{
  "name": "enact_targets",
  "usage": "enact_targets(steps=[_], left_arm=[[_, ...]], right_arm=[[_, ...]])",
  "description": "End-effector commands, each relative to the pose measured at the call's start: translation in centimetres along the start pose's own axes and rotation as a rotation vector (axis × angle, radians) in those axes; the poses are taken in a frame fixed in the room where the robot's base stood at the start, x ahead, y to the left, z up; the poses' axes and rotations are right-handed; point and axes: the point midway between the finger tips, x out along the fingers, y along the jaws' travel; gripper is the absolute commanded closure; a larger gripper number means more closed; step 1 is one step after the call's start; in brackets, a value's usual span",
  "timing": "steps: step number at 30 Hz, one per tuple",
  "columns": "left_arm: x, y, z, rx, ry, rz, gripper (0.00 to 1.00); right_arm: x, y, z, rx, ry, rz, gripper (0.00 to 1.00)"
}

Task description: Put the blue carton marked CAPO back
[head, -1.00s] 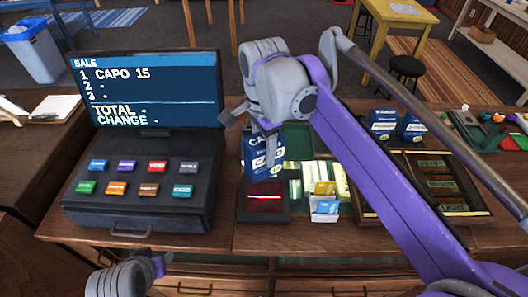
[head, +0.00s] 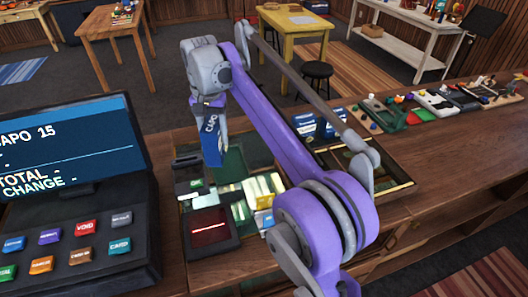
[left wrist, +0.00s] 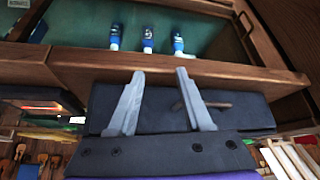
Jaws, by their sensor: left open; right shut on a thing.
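The blue carton marked CAPO (head: 211,143) hangs upright in my right gripper (head: 210,112), which is shut on it. The gripper hides the carton's upper part. In the head view the carton is above the back of the green-lined area (head: 236,165), behind the scanner with the red line (head: 210,228). Two similar blue cartons, one (head: 305,124) beside the other (head: 331,124), stand to its right, partly behind my right arm. My left gripper (left wrist: 163,100) shows only in the left wrist view. It is open and empty, near a wooden edge.
The register (head: 75,220) with its screen and coloured keys stands at left. Small packets (head: 263,210) lie right of the scanner. A wooden tray (head: 385,195) is right of my arm. In the left wrist view, a green-lined drawer (left wrist: 210,35) holds three blue-and-white tubes.

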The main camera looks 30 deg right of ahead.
Motion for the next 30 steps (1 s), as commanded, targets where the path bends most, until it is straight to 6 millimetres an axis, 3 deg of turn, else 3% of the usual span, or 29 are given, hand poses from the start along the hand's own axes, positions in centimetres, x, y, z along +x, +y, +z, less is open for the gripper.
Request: enact_targets(steps=[1, 6, 15, 21, 26, 30], left_arm=[[0.0, 0.0, -0.1, 0.0, 0.001, 0.0, 0.5], [-0.1, 0.0, -0.1, 0.0, 0.002, 0.0, 0.5], [-0.2, 0.0, -0.3, 0.0, 0.004, 0.0, 0.5], [-0.2, 0.0, -0.4, 0.0, 0.004, 0.0, 0.5], [-0.1, 0.0, -0.2, 0.0, 0.002, 0.0, 0.5], [0.5, 0.0, 0.8, 0.0, -0.01, 0.0, 0.5]], right_arm=[[0.1, 0.5, -1.9, -0.047, 0.0, 0.0, 1.0], [0.9, 2.6, -7.1, -0.252, 0.0, 0.0, 1.0], [3.1, 7.9, -15.2, -0.598, 0.001, -0.001, 1.0], [4.3, 10.7, -18.0, -0.752, 0.002, -0.001, 1.0], [5.0, 11.6, -18.8, -0.805, 0.002, -0.001, 1.0], [7.1, 11.8, -18.8, -0.813, -0.002, -0.001, 1.0]])
